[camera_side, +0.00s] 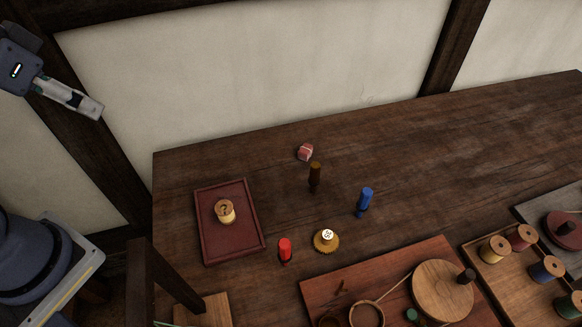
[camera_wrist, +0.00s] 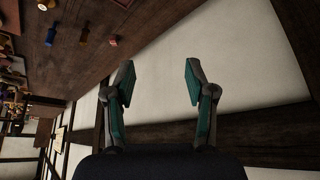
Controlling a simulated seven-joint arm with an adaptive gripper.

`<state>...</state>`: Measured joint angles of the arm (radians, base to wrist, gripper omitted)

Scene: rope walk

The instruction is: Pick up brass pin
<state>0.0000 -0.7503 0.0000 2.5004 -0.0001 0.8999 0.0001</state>
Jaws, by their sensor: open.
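The brass pin looks like the brownish upright peg (camera_side: 315,177) behind the middle of the table's left half in the side view. It is darker at its lower end and stands apart from the other pieces. In the wrist view a small golden-brown peg (camera_wrist: 84,33) at the upper left appears to be the same pin. My gripper (camera_wrist: 157,80) is open and empty, its two green-padded fingers spread against the pale wall. It is well away from the pin. In the side view my arm is high at the upper left, and its fingertips are not clear.
A blue peg (camera_side: 365,202), a red peg (camera_side: 285,250), a pink-and-white block (camera_side: 305,152) and a toothed gold piece (camera_side: 326,242) stand around the pin. A dark red tray (camera_side: 205,240) holds a spool (camera_side: 225,211). Bare table (camera_side: 430,150) lies right of the pegs.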

